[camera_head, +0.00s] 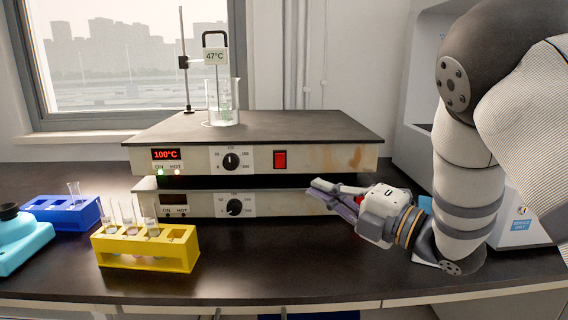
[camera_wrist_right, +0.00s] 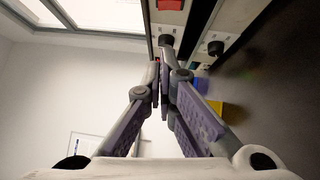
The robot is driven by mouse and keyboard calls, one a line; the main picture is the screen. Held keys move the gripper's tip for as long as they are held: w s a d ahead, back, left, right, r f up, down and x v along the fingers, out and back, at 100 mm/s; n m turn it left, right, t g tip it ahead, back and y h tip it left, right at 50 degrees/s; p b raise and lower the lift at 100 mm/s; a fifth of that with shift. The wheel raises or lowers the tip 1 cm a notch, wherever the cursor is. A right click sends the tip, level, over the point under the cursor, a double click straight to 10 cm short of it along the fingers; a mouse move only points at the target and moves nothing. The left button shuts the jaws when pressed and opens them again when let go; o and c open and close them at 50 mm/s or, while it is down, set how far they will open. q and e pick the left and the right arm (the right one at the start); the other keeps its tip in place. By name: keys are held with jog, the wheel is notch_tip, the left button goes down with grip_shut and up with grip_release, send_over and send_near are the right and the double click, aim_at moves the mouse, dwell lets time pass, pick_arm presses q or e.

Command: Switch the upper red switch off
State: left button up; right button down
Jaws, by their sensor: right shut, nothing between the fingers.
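The upper red switch (camera_head: 280,159) sits on the right half of the upper hotplate's front panel (camera_head: 330,160). The hotplate's red display (camera_head: 166,154) reads 100°C, and its ON and HOT lights glow. My right gripper (camera_head: 314,187) is shut and empty, with its fingertips below and to the right of the switch, pointing left in front of the lower hotplate (camera_head: 285,203). In the right wrist view the fingers (camera_wrist_right: 165,62) point up toward the panels, and a red switch (camera_wrist_right: 171,4) shows at the top edge. My left gripper is not in view.
A beaker (camera_head: 222,105) with a thermometer reading 47°C stands on the upper hotplate beside a stand. A yellow rack (camera_head: 150,258) and a blue rack (camera_head: 75,216) hold tubes at the left.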

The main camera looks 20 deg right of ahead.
aim_at(280, 161)
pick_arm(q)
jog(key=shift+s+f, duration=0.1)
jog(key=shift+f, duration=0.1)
pick_arm(e)
jog(key=w+d+x, duration=0.1)
jog(key=d+x, duration=0.1)
jog(key=x, duration=1)
jog(key=shift+w+d, duration=0.2)
jog(key=shift+w, duration=0.05)
jog(key=shift+r, duration=0.15)
